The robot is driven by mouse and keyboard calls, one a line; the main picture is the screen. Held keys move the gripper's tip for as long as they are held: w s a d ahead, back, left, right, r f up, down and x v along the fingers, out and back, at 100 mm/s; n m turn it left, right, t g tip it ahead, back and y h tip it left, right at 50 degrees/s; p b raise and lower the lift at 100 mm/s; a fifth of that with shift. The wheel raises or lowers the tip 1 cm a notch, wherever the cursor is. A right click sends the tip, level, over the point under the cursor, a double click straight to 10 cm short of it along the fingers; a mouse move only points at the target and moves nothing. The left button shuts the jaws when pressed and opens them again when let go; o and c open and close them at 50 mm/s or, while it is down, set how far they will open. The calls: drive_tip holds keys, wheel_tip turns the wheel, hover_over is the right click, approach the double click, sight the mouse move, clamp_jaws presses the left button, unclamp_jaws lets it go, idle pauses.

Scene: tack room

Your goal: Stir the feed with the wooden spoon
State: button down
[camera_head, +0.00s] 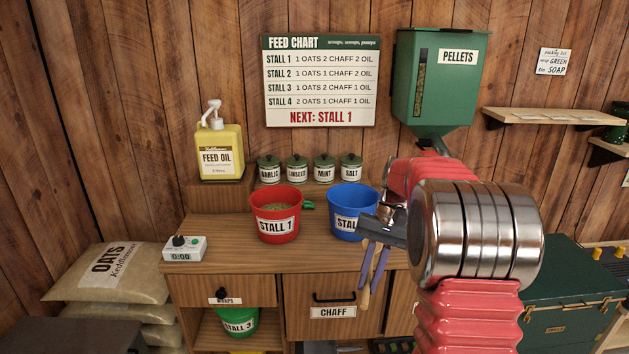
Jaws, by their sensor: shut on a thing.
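The red bucket (276,228) marked STALL 1 stands upright on the wooden counter, with brownish feed (277,207) visible inside. My gripper (372,276) is in front of the blue bucket, to the right of the red one and apart from it. It points down and is shut on what looks like the wooden spoon (364,298). Only a short, light wooden piece of it shows below the fingers; the rest is hidden by my gripper.
The blue bucket (345,202) is partly covered by my arm. Several lidded tins (297,170) and a yellow feed oil bottle (220,150) stand behind. A green pellet hopper (440,85) hangs above. Counter space left of the red bucket is clear.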

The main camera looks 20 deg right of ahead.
drive_tip(key=w+a+f+n+g+h, duration=0.1)
drive_tip(key=w+a+f+n, duration=0.2)
drive_tip(key=a+f, duration=0.2)
drive_tip(key=w+a+f+n, duration=0.2)
drive_tip(key=a+f, duration=0.3)
drive_tip(key=a, duration=0.6)
drive_tip(key=shift+w+a+n+g+h, duration=0.25)
drive_tip(key=shift+w+n+g+h, duration=0.15)
drive_tip(key=shift+w, duration=0.4)
drive_tip(key=shift+d, duration=0.1)
